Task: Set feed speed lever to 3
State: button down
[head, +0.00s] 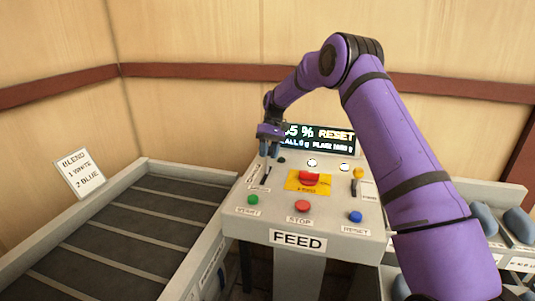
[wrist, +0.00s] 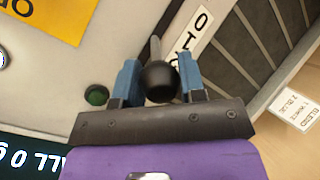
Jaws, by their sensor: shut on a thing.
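My gripper (head: 269,150) reaches down to the left side of the sloped grey FEED console (head: 235,222). In the wrist view its two blue fingers (wrist: 158,72) are shut on the black round knob (wrist: 158,84) of a lever. The lever's grey shaft (wrist: 154,48) shows beyond the knob, beside a white label strip (wrist: 191,40) with partly readable black characters. In the head view the gripper largely hides the knob. I cannot tell which number the lever stands at.
The console has a green button (head: 253,199), a red STOP button (head: 302,206), a blue RESET button (head: 355,216), a red emergency button (head: 310,177) and a display (head: 320,138). A yellow-knobbed lever (head: 358,173) stands right. A dark conveyor (head: 130,225) lies left; blue-grey pillows (head: 484,219) lie right.

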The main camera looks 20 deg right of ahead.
jog(key=shift+w+d+f, duration=0.35)
jog(key=shift+w+d, duration=0.15)
jog(key=c, duration=0.7)
grip_release()
jog(key=shift+d, duration=0.1)
jog(key=shift+c, duration=0.2)
jog(key=shift+w+r, duration=0.2)
jog(key=shift+r, duration=0.25)
jog(key=v, duration=0.9)
jog(key=shift+w+r, duration=0.2)
jog(key=shift+r, duration=0.15)
jog(key=shift+d+r, duration=0.1)
jog(key=shift+d, duration=0.05)
